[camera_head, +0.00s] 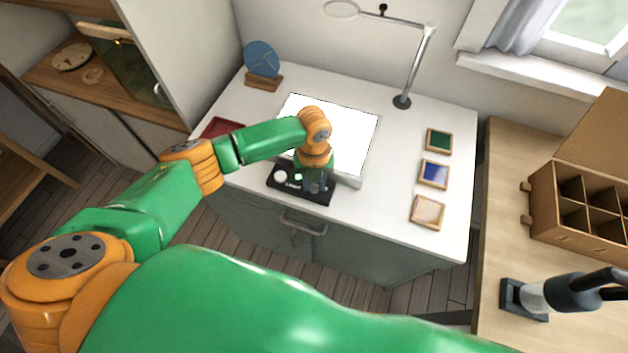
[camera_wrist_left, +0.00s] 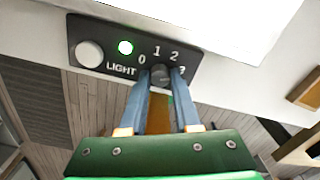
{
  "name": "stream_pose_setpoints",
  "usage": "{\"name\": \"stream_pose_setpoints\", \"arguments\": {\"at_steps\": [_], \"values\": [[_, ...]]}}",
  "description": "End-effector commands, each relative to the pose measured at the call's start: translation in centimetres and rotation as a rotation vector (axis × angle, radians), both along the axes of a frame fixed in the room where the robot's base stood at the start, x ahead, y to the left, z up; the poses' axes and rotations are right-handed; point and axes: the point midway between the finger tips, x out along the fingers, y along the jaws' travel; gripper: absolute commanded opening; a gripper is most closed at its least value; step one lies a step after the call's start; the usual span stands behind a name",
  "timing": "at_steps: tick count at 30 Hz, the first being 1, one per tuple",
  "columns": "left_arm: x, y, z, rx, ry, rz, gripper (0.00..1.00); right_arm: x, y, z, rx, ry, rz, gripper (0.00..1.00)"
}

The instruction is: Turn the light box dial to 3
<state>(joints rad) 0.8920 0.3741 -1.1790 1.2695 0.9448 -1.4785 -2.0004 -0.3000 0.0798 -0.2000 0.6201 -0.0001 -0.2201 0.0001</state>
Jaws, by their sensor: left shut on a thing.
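The light box (camera_head: 352,122) is a bright white panel on the white worktop. Its black control panel (camera_head: 284,186) is at its front edge and fills the top of the left wrist view (camera_wrist_left: 84,32). That panel has a white round button, a lit green lamp, the word LIGHT and the numbers 0, 1, 2 and 3. The 3 is partly covered by a finger. My left gripper (camera_head: 316,184) reaches down to the panel, and its two blue-grey fingers (camera_wrist_left: 161,78) are shut on the dark dial (camera_wrist_left: 160,73). The dial's pointer cannot be made out. My right gripper is not in view.
A lamp stand (camera_head: 403,101) rises behind the light box. Three framed colour tiles, green (camera_head: 439,140), blue (camera_head: 433,174) and beige (camera_head: 427,212), lie to its right. A blue disc (camera_head: 262,58) stands at the back left. A compartment box (camera_head: 556,213) is on the wooden table.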

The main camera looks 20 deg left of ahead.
Motion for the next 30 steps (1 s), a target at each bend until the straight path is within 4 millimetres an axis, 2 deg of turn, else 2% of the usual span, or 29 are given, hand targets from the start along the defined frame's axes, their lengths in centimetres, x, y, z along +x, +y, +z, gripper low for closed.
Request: {"name": "stream_pose_setpoints", "arguments": {"at_steps": [3, 4, 6, 7, 16, 24, 30], "values": [[0.0, 0.0, 0.0, 0.0, 0.0, -0.001, 0.0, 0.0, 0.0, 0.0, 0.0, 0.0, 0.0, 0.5], [0.0, 0.0, 0.0, 0.0, 0.0, -0.001, 0.36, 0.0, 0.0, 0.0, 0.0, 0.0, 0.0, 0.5], [0.0, 0.0, 0.0, 0.0, 0.0, -0.001, 0.55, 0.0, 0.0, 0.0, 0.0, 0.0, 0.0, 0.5], [0.0, 0.0, 0.0, 0.0, 0.0, -0.001, 0.61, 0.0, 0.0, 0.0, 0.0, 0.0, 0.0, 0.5], [0.0, 0.0, 0.2, -0.001, -0.001, 0.0, 0.61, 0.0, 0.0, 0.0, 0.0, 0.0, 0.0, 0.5], [0.1, -0.1, 5.4, -0.001, -0.005, -0.002, 0.61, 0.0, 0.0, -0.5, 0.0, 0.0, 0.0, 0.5], [0.0, 0.0, 7.1, 0.0, -0.001, 0.0, 0.61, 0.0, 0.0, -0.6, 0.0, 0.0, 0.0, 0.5]]}}
